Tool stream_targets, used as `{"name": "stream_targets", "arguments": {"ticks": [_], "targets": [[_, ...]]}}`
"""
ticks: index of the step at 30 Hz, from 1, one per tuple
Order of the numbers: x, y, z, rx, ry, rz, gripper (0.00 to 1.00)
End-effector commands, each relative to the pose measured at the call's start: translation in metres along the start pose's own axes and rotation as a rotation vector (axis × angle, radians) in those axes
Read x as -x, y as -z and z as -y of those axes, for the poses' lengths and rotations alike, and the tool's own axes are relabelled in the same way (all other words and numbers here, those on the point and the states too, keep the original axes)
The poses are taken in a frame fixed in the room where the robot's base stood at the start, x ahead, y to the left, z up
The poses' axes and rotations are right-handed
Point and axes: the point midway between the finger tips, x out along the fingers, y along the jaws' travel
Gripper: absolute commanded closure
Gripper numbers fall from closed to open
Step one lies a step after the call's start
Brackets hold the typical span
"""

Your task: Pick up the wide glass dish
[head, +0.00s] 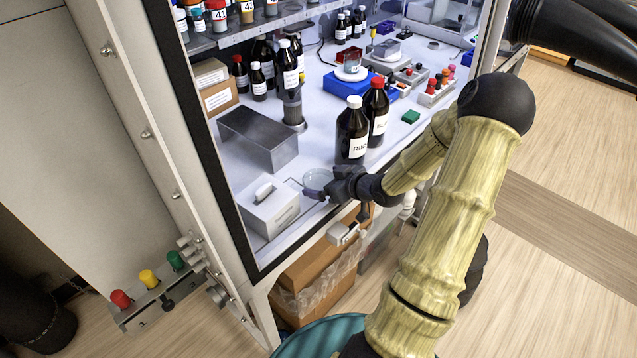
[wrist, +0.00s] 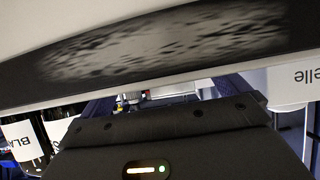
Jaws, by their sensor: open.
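The wide glass dish (head: 316,178) is a clear, shallow round dish near the front edge of the white work surface, in the head view. My gripper (head: 314,193) reaches in from the right at the dish's near side and hides part of it. The gripper is open. I cannot tell whether a finger touches the dish or whether its rim is between the fingers. In the wrist view, the dark gripper body fills the lower middle, and I cannot make out the dish there.
A white wipes box (head: 269,207) stands close left of the dish, with a grey metal block (head: 258,138) behind. Tall brown bottles, one white-capped (head: 352,130) and one red-capped (head: 377,110), stand behind my wrist. The cabinet's dark front edge (head: 300,243) runs below.

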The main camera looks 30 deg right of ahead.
Motion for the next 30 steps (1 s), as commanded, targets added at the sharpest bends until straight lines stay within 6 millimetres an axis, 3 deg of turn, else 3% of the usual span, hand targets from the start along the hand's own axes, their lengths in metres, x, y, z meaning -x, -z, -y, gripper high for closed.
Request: {"name": "stream_targets", "arguments": {"ticks": [6,21,22,28,30], "targets": [[-0.024,0.000,0.001,-0.001,0.001,0.000,0.00],[-0.024,0.000,0.001,0.000,0.000,0.001,0.00],[-0.024,0.000,0.001,0.000,0.000,0.001,0.02],[-0.024,0.000,0.001,0.000,0.000,0.001,0.41],[-0.024,0.000,0.001,0.000,0.000,0.000,0.43]]}}
